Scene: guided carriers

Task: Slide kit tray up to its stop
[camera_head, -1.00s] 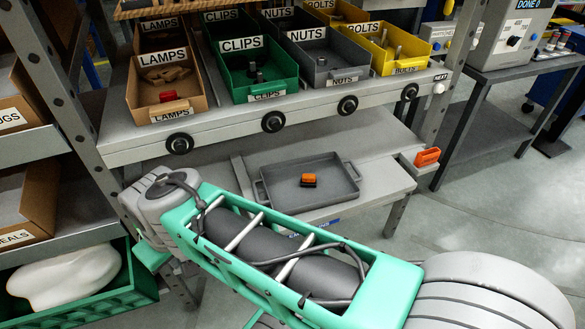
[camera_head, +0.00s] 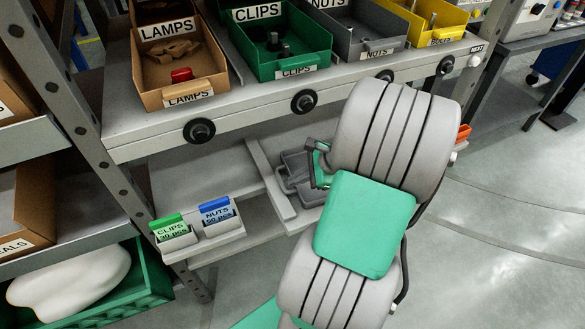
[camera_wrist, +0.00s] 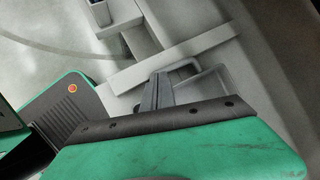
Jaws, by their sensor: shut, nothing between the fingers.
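The dark grey kit tray (camera_head: 293,162) lies on the lower shelf in the head view, just right of a raised light rail (camera_head: 271,186). My arm hides most of it, and whatever lies in it is out of sight. In the wrist view part of the tray (camera_wrist: 208,86) shows beyond my gripper, with the rail (camera_wrist: 175,57) past it. My gripper (camera_wrist: 158,78) is shut and empty, its fingers close beside the tray's handle end. I cannot tell whether they touch it.
Above, a shelf holds the lamps bin (camera_head: 182,80), clips bin (camera_head: 290,65), nuts bin and yellow bin. Green and blue cards stand in a holder (camera_head: 205,245) at the lower shelf's left front. An orange card (camera_head: 464,132) shows right of my arm. Open floor lies to the right.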

